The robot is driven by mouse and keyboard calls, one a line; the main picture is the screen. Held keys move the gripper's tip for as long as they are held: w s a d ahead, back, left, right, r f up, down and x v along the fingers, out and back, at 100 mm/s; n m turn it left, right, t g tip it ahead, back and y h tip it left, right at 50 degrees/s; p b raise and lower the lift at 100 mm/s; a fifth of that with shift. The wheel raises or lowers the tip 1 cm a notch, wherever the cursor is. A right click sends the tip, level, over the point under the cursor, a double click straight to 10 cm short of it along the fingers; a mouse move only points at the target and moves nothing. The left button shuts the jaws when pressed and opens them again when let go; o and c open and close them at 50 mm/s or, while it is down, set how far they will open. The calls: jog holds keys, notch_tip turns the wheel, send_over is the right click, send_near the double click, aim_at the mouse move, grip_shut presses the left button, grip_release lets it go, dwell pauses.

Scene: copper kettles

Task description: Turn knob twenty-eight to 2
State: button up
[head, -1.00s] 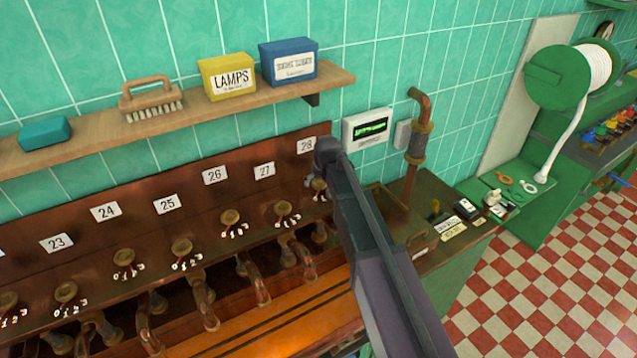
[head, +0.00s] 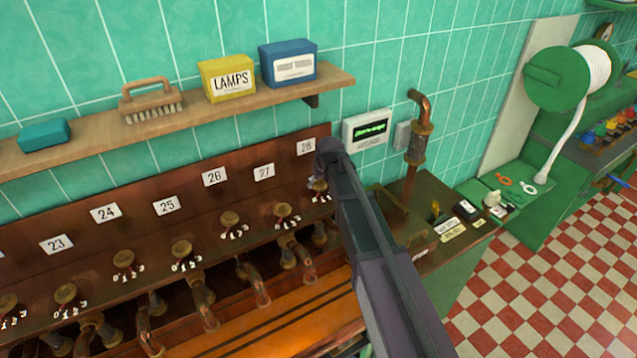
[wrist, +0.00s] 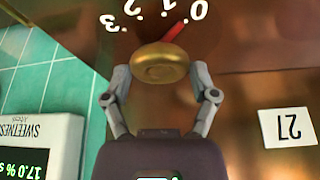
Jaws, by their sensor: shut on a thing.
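Knob twenty-eight (head: 319,186) is a round brass knob below the "28" label (head: 306,146), at the right end of the panel in the head view. The brass knob (wrist: 160,66) shows large and upside down in the wrist view, with the white numerals 0, 1, 2 and 3 (wrist: 130,6) around it. Its red pointer (wrist: 174,32) points at the mark for 0. My gripper (wrist: 165,80) has one finger on each side of the knob and is shut on it. In the head view my arm hides part of the panel beside the knob.
Knob twenty-seven (head: 282,209) stands just left, and its "27" label (wrist: 289,127) shows in the wrist view. A shelf (head: 190,115) with boxes and a brush runs above. A white display box (head: 367,129) and a copper pipe (head: 415,145) stand to the right.

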jog(key=n, duration=0.2)
jog(key=n+g+y, duration=0.1)
jog(key=n, duration=0.2)
jog(key=shift+w+y, duration=0.1)
jog(key=shift+y, duration=0.2)
jog(key=n+g, duration=0.1)
jog(key=n, duration=0.2)
jog(key=n+g, duration=0.1)
jog(key=n, duration=0.1)
jog(key=shift+n+y, duration=0.4)
jog(key=shift+g, duration=0.3)
jog(key=o, duration=1)
jog(key=shift+r, duration=0.1)
